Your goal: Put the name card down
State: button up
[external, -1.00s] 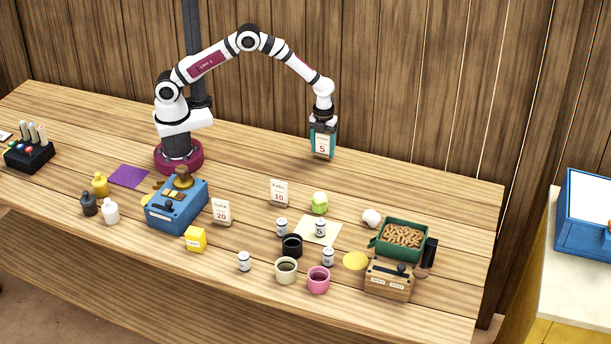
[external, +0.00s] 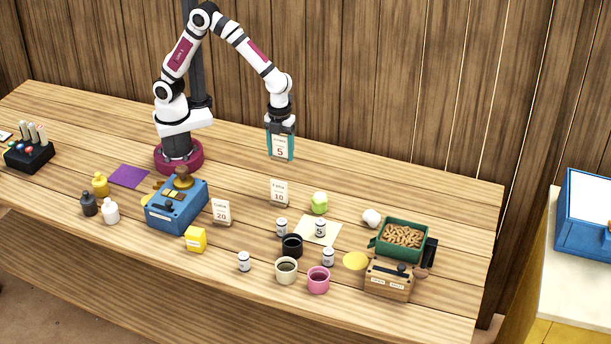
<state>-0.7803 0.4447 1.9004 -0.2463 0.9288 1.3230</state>
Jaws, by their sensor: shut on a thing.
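A white name card (external: 280,147) with a red 5 is between the teal fingers of my gripper (external: 281,157). My gripper is shut on it and points down. The card is upright and appears held above the table (external: 345,180), behind the standing card marked 10. The small writing above the 5 is too small to read.
A card marked 10 (external: 279,193) and a card marked 20 (external: 221,212) stand on the table. A blue box (external: 177,205) is left of them. A green lump (external: 319,203), small jars and cups are to the right and front. The back right of the table is clear.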

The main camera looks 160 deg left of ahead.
jog(key=d, duration=0.5)
send_over(292, 175)
notch_tip(292, 175, down, 7)
jog(key=shift+d+f, duration=0.1)
jog(key=shift+d, duration=0.05)
jog(key=shift+f, duration=1.95)
jog(key=o, duration=1.4)
jog(key=shift+f, duration=0.15)
jog(key=shift+c, duration=0.2)
